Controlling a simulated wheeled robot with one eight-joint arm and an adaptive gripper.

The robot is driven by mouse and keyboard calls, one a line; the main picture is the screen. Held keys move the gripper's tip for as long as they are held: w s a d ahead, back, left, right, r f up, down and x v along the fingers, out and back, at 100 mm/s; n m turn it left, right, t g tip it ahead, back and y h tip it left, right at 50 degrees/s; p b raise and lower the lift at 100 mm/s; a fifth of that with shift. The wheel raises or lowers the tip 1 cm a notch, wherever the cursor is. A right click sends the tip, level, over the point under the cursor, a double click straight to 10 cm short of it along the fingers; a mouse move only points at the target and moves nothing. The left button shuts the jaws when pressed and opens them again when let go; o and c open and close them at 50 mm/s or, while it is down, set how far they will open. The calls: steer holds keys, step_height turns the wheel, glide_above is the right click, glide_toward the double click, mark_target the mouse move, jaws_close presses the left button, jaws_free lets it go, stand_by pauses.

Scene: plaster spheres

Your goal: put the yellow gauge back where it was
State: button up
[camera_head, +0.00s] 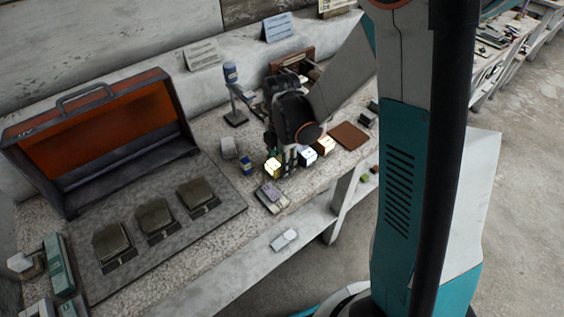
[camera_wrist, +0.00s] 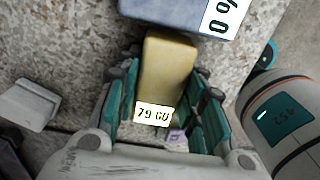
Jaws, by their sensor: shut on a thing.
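The yellow gauge (camera_wrist: 168,75) is a block with a white label reading "79 GU" in the wrist view. My gripper (camera_wrist: 160,112) is shut on it, with teal-lined fingers on both sides. In the head view the yellow gauge (camera_head: 273,168) shows at the left of my gripper (camera_head: 286,162), low over the speckled bench top. I cannot tell whether it touches the bench. A blue block (camera_wrist: 180,12) with a white label lies close to its upper end in the wrist view; the blue block (camera_head: 308,157) shows right of my gripper in the head view.
A blue stand (camera_head: 234,95) rises behind. The bench's front edge is near.

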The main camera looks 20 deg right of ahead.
steer(key=shift+f, duration=0.1)
steer(key=o, duration=0.9)
steer(key=shift+o, duration=0.2)
step_height(320, 180, up, 12)
steer(key=p, duration=0.4)
steer(key=s+r+m+t, duration=0.7)
steer(key=s+r+m, duration=0.6)
steer(key=m, duration=0.8)
steer(key=shift+s+m, duration=0.3)
steer(key=shift+s, duration=0.7)
